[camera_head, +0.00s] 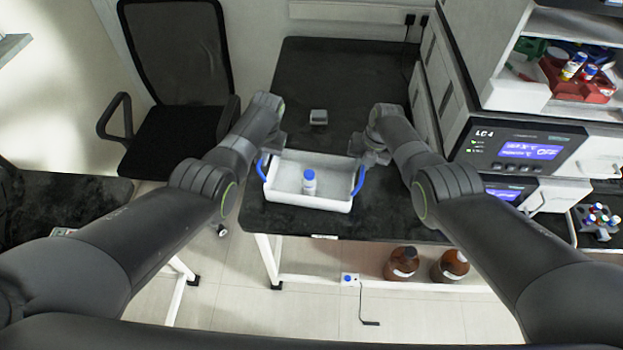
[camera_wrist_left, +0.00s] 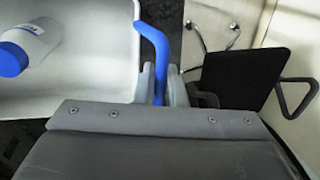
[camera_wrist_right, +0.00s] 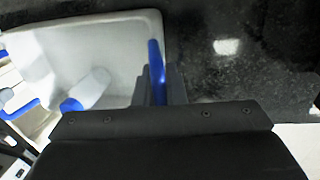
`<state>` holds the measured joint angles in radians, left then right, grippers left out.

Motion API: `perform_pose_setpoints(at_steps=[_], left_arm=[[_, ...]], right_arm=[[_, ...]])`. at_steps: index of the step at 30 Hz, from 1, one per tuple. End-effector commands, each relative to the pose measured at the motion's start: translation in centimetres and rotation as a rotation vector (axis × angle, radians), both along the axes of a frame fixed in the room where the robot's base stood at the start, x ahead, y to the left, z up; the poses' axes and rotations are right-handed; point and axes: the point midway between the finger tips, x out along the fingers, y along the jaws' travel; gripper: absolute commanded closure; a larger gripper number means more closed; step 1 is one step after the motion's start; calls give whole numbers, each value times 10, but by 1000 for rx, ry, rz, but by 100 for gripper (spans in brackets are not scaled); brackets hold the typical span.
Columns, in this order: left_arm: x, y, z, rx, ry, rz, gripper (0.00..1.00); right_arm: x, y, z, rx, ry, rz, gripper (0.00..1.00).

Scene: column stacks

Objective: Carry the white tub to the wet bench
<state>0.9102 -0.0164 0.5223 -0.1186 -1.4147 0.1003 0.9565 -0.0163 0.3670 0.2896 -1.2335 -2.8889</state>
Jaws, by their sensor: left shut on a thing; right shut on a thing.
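The white tub (camera_head: 285,199) has a blue handle at each end and is at the front part of a black-topped bench (camera_head: 335,75) in the head view. My left gripper (camera_head: 268,158) is shut on the tub's left blue handle, which shows between the fingers in the left wrist view (camera_wrist_left: 160,85). My right gripper (camera_head: 366,160) is shut on the right blue handle, seen in the right wrist view (camera_wrist_right: 157,85). I cannot tell whether the tub touches the bench top or is held just above it.
A small grey block (camera_head: 318,117) sits on the bench behind the tub. LC 4 instruments (camera_head: 520,147) stand at the right. A mesh chair (camera_head: 175,75) is at the back left. Brown bottles (camera_head: 402,262) stand below the bench. Another dark surface (camera_head: 60,200) is at the left.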

Motion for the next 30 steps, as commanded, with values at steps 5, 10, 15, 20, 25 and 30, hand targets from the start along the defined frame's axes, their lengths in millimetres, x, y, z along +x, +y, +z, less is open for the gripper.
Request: perform_pose_setpoints(at_steps=[5,10,15,20,25,30], left_arm=[[0,0,3,1,-1,0,100],[0,0,11,1,-1,0,100],[0,0,26,1,-1,0,100],[0,0,41,1,-1,0,100],[0,0,50,1,0,0,100],[0,0,51,1,0,0,100]], right_arm=[[0,0,3,0,-1,0,100],[0,0,11,0,-1,0,100],[0,0,26,0,-1,0,100],[0,0,41,0,-1,0,100],[0,-1,50,-1,-1,0,100],[0,0,51,-1,-1,0,100]])
